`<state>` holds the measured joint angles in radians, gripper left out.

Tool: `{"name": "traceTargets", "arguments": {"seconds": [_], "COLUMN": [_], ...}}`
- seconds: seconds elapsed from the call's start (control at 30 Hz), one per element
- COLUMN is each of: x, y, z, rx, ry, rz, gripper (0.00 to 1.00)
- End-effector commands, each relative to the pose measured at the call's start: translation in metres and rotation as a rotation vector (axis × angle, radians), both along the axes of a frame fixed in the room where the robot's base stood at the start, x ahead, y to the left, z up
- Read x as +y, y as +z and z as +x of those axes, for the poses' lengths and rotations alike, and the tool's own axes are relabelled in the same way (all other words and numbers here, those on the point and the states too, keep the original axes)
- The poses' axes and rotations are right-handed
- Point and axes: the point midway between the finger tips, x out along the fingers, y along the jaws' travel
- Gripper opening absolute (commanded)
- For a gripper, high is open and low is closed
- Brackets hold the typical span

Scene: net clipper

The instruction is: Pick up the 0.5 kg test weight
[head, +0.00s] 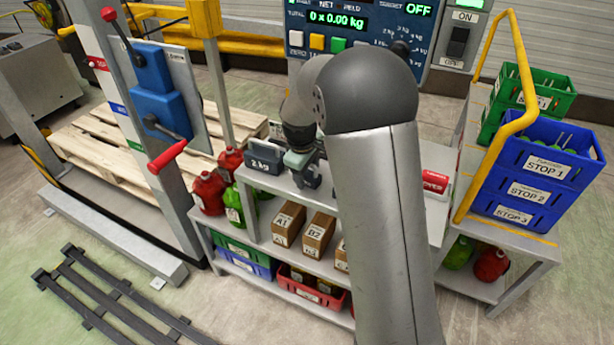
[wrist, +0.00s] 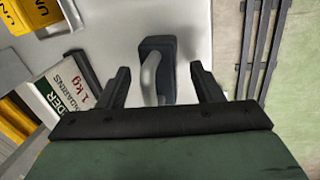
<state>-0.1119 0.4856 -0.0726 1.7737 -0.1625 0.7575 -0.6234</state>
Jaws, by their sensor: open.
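A dark block-shaped weight marked 2 kg (head: 264,158) stands on the bench top in the head view. My gripper (head: 305,178) is over the bench just to its right. In the wrist view a dark block with a pale grey curved handle (wrist: 152,76) lies beyond and between the fingertips of my open gripper (wrist: 160,72). No label shows on it there, so I cannot tell whether it is the 2 kg block or the 0.5 kg test weight. No 0.5 kg marking is readable, and my arm hides part of the bench.
A white box marked 1 kg (wrist: 66,88) and a yellow box (wrist: 35,12) stand left of the fingers. The bench (wrist: 207,45) is bare right of the block. Blue crates (head: 545,165) and a yellow rail (head: 490,110) stand at the right.

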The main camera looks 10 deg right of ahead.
Motion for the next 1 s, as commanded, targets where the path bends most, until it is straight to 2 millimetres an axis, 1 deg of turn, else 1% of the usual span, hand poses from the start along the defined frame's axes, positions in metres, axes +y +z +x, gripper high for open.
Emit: {"name": "traceTargets", "arguments": {"seconds": [0.1, 0.13, 0.17, 0.2, 0.27, 0.3, 0.33, 0.6, 0.73, 0.83, 0.93, 1.0], "x": [0.0, 0.0, 0.0, 0.0, 0.0, 0.0, 0.0, 0.0, 0.0, 0.0, 0.0, 0.009], "y": [0.0, 0.0, 0.0, 0.0, 0.0, 0.0, 0.0, 0.002, 0.008, 0.017, 0.033, 0.044], "z": [0.0, 0.0, 0.0, 0.0, 0.0, 0.0, 0.0, 0.001, 0.001, 0.001, 0.001, -0.005], "rx": [0.0, 0.0, 0.0, 0.0, 0.0, 0.0, 0.0, -0.002, -0.003, -0.004, -0.006, -0.007], "ry": [0.0, 0.0, 0.0, 0.0, 0.0, 0.0, 0.0, 0.0, 0.001, 0.0, 0.0, 0.003], "rz": [0.0, 0.0, 0.0, 0.0, 0.0, 0.0, 0.0, 0.001, 0.001, 0.0, 0.0, 0.001], "gripper": [0.6, 0.54, 0.46, 0.35, 0.18, 0.07, 0.0, 0.0, 0.0, 0.0, 0.0, 0.0]}}
